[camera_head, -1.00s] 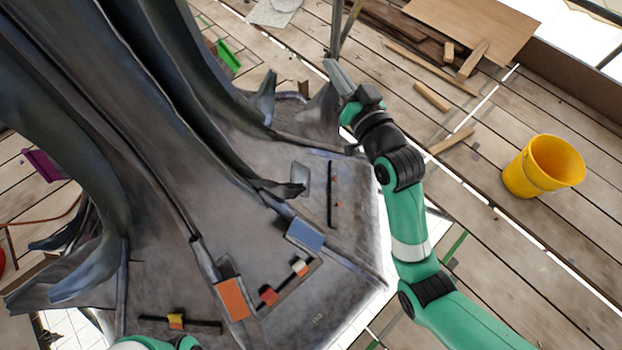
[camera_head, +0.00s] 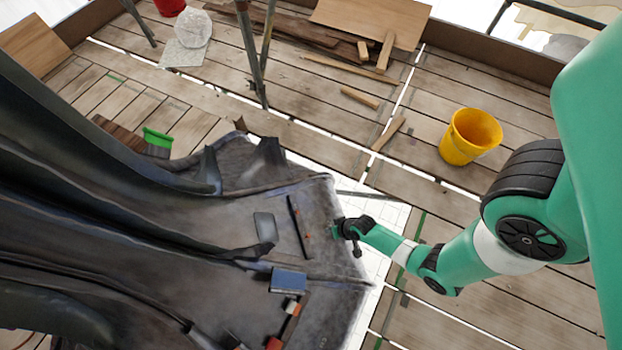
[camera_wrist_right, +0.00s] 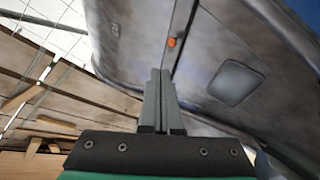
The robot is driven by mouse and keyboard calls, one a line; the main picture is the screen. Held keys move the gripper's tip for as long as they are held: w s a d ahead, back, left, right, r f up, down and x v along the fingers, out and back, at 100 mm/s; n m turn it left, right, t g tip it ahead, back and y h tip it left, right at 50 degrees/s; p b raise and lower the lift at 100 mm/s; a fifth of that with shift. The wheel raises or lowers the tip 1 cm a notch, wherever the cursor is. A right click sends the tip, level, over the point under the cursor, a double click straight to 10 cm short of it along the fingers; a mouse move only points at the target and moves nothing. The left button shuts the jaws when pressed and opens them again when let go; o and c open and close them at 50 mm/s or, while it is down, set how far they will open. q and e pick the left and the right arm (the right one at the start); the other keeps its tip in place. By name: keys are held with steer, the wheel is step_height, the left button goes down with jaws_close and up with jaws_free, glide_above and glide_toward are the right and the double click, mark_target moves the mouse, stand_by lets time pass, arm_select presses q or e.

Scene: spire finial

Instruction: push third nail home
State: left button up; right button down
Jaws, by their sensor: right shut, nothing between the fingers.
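The dark metal spire base fills the left of the head view, with a bare grey plate (camera_head: 335,200) at its right side. On that plate is a thin dark strip (camera_head: 298,226) with small orange nail heads (camera_head: 307,237) beside it. In the wrist view one orange nail head (camera_wrist_right: 172,42) stands by the dark strip, just beyond my fingertips. My right gripper (camera_head: 337,229) is shut and empty at the plate's right edge, pointing towards the strip; its closed fingers (camera_wrist_right: 160,75) show apart from the nail in the picture. Contact cannot be told. My left gripper is out of view.
A blue block (camera_head: 288,280) and red and white pieces (camera_head: 292,307) sit lower on the spire base. A grey square patch (camera_wrist_right: 235,83) lies beside the strip. A yellow bucket (camera_head: 470,137) stands on the plank floor; scaffold poles (camera_head: 250,50) rise behind.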

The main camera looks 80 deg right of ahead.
steer(key=b, duration=1.1)
glide_toward(309, 235)
steer(key=x, duration=0.6)
steer(key=shift+d+f, duration=0.15)
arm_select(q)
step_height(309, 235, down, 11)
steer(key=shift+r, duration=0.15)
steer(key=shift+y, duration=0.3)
